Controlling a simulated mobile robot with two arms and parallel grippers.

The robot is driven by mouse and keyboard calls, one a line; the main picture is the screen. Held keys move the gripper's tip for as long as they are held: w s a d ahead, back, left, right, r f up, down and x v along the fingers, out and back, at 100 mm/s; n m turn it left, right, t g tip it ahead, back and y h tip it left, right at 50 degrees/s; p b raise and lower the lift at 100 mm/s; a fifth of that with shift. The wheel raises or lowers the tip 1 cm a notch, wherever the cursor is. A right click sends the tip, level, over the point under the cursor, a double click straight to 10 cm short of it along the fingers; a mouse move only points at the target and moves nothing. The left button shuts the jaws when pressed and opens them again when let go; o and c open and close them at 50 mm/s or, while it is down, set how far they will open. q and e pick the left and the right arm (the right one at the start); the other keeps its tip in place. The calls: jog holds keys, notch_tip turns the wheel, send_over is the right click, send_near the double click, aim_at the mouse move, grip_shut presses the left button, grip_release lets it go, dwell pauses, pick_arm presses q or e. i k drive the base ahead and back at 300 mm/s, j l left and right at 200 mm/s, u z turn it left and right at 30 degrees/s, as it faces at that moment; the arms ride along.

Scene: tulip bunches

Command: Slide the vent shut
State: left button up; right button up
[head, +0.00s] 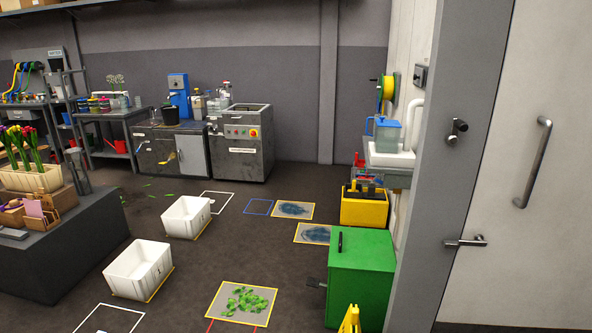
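I cannot clearly pick out a vent in the head view. A small dark grey wall fitting (421,75) sits high on the pale wall, left of the door; it is too small to tell whether it is a vent or how it is set. Neither of my grippers shows in this view.
A white door (530,130) fills the right side. A green bin (365,285) and a yellow crate (364,210) stand along the right wall below a white sink (388,155). White crates (139,285) stand on the floor at left.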

aim_at(415, 76)
jog(key=i+j+u, duration=0.35)
jog(key=i, duration=0.25)
jog(key=i+u, duration=0.3)
jog(key=i, duration=0.3)
jog(key=i+l+u, duration=0.15)
jog(key=i+u, duration=0.2)
jog(key=i, duration=0.25)
jog(key=i+z, duration=0.5)
jog(key=i+j+z, duration=0.2)
jog(key=i+z, duration=0.25)
jog(key=i+j+z, duration=0.6)
jog(key=i+z, duration=0.15)
jog(key=z, duration=0.25)
jog(key=i+j+z, duration=0.2)
jog(key=z, duration=0.25)
jog(key=i+j+z, duration=0.25)
jog(key=z, duration=0.25)
jog(key=i+j+z, duration=0.15)
jog(key=j+z, duration=0.65)
jog(key=z, duration=0.15)
jog(key=i, duration=0.05)
